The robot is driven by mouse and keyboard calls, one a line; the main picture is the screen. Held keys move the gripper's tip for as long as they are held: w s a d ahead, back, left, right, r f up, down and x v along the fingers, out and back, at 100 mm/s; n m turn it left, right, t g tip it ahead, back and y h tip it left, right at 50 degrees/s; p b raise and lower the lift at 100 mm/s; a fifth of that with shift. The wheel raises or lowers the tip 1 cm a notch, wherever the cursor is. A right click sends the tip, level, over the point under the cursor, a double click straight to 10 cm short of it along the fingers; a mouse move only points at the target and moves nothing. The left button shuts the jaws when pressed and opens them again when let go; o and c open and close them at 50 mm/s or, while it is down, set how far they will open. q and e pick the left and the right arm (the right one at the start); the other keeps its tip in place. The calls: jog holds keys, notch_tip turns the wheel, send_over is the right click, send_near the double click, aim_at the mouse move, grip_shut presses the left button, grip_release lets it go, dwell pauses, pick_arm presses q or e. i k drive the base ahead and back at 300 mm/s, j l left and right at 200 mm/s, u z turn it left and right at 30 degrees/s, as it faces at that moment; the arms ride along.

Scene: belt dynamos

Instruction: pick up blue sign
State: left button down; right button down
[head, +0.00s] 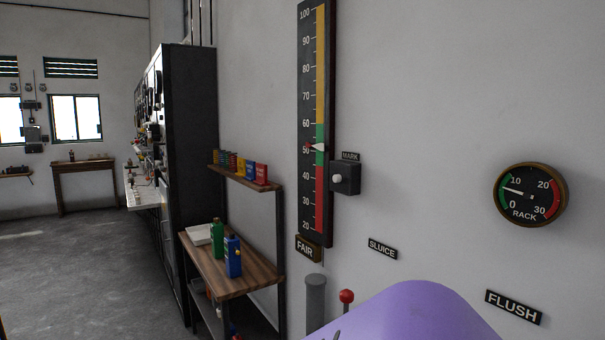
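A row of several small coloured upright signs stands on the narrow upper wooden shelf (232,173) against the wall. The blue sign (249,170) stands near the right end of the row, between a yellow one (240,166) and a red one (261,174). It is upright and small in view, and its lettering is too small to read. Neither of my grippers shows in the head view.
A red-knobbed lever (346,297) stands right. Open floor (90,270) lies left.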

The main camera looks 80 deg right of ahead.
aim_at(251, 165)
jog(key=z, duration=2.25)
jog(key=i+j, duration=0.2)
jog(key=i, duration=0.25)
jog(key=i+j, duration=0.2)
jog(key=i, duration=0.25)
jog(key=i+j, duration=0.2)
jog(key=i, duration=0.25)
jog(key=i+j, duration=0.2)
jog(key=i, duration=0.3)
